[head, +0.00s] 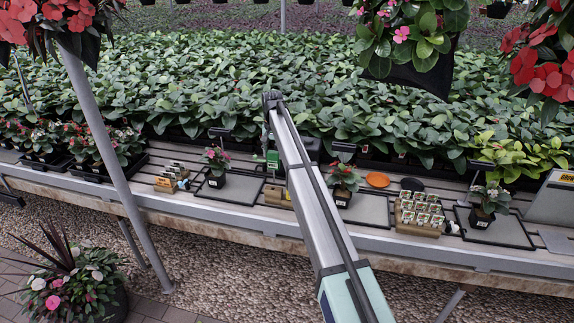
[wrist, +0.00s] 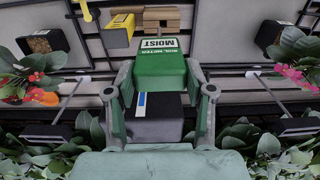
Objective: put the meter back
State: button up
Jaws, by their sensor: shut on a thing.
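The green soil meter (wrist: 158,68), its label reading "MOIST", is between the fingers of my gripper (wrist: 160,100), which is shut on it. The meter also shows in the head view as a small green block (head: 272,158), above the slatted bench left of my arm. A tan wooden block (wrist: 157,19) lies beyond the meter in the wrist view, with a yellow item (wrist: 118,30) beside it. In the head view, a tan block (head: 274,196) stands below the meter, partly hidden by my arm. Whether the meter touches anything below is unclear.
A wooden rack of small packets (head: 420,218) is at right, near an orange disc (head: 377,180). Dense leafy plants (head: 190,85) fill the back. A grey box (wrist: 155,118) sits close below my fingers.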

aim_at(272, 166)
jog(key=shift+w+a+f, duration=0.1)
jog(key=shift+w+a, duration=0.3)
jog(key=shift+a, duration=0.05)
jog(key=shift+f+b, duration=0.7)
jog(key=shift+f, duration=0.85)
jog(key=shift+d+f, duration=0.1)
jog(key=shift+f, duration=0.05)
jog(key=shift+f+b, duration=0.55)
jog(key=shift+f, duration=1.45)
jog(key=shift+f+b, duration=0.55)
jog(key=shift+f, duration=1.25)
jog(key=o, duration=1.5)
jog(key=shift+r, duration=0.15)
